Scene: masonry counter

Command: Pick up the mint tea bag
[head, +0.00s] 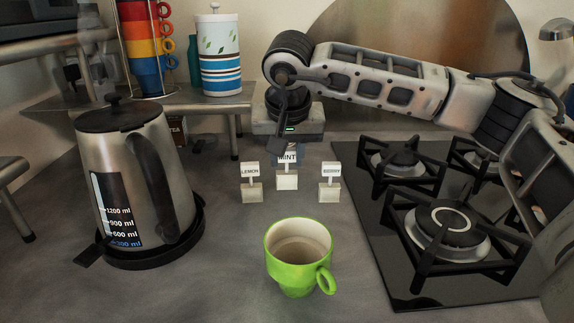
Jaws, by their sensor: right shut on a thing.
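The mint tea bag, with a white "MINT" tag (287,157), is in the middle of a row of three, over a small pale holder (287,180). My right gripper (286,147) comes down from above and behind and is shut on the mint tea bag at its tag. The fingers are dark and partly hidden. I cannot tell whether the bag has left its holder. My left gripper is not in view.
The lemon tea bag (250,169) and berry tea bag (330,169) stand close on either side. A green mug (292,272) is in front, a kettle (130,175) at left, a gas hob (440,275) at right. A shelf (190,103) with stacked cups and a canister is behind.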

